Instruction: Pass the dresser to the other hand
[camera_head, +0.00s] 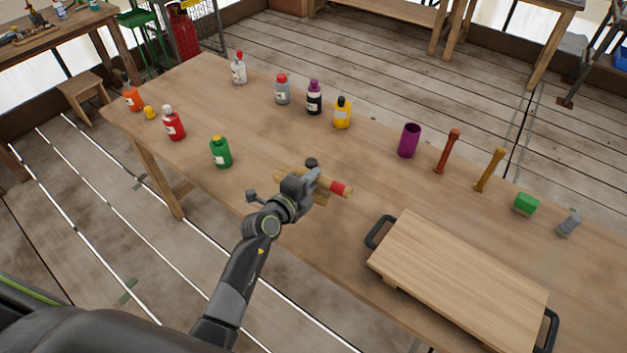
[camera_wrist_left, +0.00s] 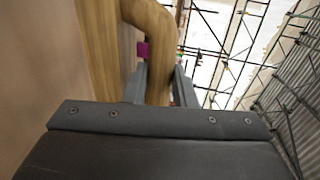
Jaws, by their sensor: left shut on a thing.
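The dresser (camera_head: 339,187) is a light wooden tool with a red band near one end. My left gripper (camera_head: 309,183) is shut on it, and it appears held above the front part of the workbench. In the left wrist view, the dresser's curved wooden handle (camera_wrist_left: 153,20) passes between the two fingers of my left gripper (camera_wrist_left: 160,82). Part of the dresser is hidden behind the gripper in the head view. My right gripper is in neither view.
The long workbench (camera_head: 270,130) carries several bottles at the left and back. A purple cup (camera_head: 409,140), two upright brown tools (camera_head: 447,150), a green block (camera_head: 525,203) and a grey piece (camera_head: 569,224) stand right. A wooden board (camera_head: 460,280) with black handles lies front right.

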